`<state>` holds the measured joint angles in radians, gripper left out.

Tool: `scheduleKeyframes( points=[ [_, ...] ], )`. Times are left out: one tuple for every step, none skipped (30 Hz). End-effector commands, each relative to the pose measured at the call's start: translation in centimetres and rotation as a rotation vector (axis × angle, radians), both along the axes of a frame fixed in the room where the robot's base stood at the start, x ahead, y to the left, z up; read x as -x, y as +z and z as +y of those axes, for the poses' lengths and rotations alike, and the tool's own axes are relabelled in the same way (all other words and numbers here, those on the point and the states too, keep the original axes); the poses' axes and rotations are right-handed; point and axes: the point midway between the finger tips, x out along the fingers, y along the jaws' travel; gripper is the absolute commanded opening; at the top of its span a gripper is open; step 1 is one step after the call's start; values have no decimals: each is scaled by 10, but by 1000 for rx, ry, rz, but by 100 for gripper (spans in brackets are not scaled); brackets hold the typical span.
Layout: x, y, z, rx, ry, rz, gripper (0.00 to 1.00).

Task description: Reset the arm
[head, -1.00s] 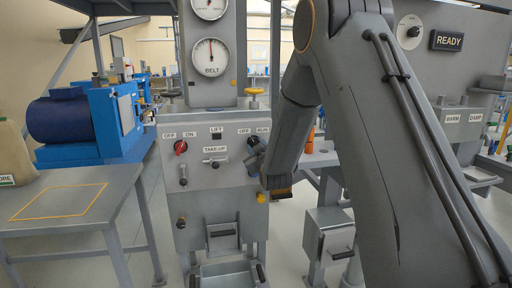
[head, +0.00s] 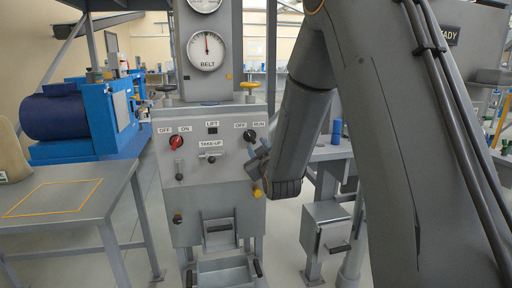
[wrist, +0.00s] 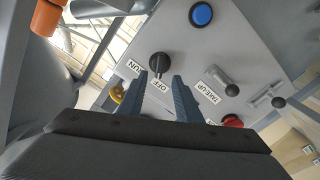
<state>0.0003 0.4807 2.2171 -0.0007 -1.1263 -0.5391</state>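My gripper (head: 258,160) is in front of the lower right of the grey control panel (head: 200,185), just below the black OFF/RUN knob (head: 249,135). In the wrist view my gripper (wrist: 161,84) has its two fingers apart with an empty gap. The black knob (wrist: 160,65) shows just beyond the fingertips; whether they touch it I cannot tell. My arm fills the right of the head view. The red OFF/ON knob (head: 176,142) and the TAKE-UP lever (head: 210,156) are left of my gripper.
A yellow knob (head: 258,192) sits at the panel's right edge, close below my gripper. A grey bench (head: 110,205) and blue machine (head: 85,120) stand left. A grey box (head: 325,238) stands right of the panel, beside my arm. Floor shows between bench and panel.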

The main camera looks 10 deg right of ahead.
Motion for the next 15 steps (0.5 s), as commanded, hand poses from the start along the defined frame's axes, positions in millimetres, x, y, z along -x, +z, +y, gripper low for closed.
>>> scheduleKeyframes(
  points=[
    [0, 0, 0, 0, 0, 0, 31],
    [0, 0, 0, 0, 0, 0, 31],
    [0, 0, 0, 0, 0, 0, 31],
    [0, 0, 0, 0, 0, 0, 31],
    [0, 0, 0, 0, 0, 0, 31],
    [0, 0, 0, -1, 0, 2, 31],
    [1, -1, 0, -3, 0, 8, 31],
    [2, -1, 0, -6, -1, 17, 31],
    [4, -4, 0, -14, -1, 38, 31],
    [6, -6, 0, -22, -1, 60, 31],
    [9, -9, 0, -31, -2, 90, 31],
    [16, -15, 0, -49, -4, 140, 31],
    [22, -20, 0, -64, -7, 183, 31],
    [29, -26, 0, -81, -10, 232, 31],
    [40, -35, 0, -105, -17, 301, 31]
  ],
)
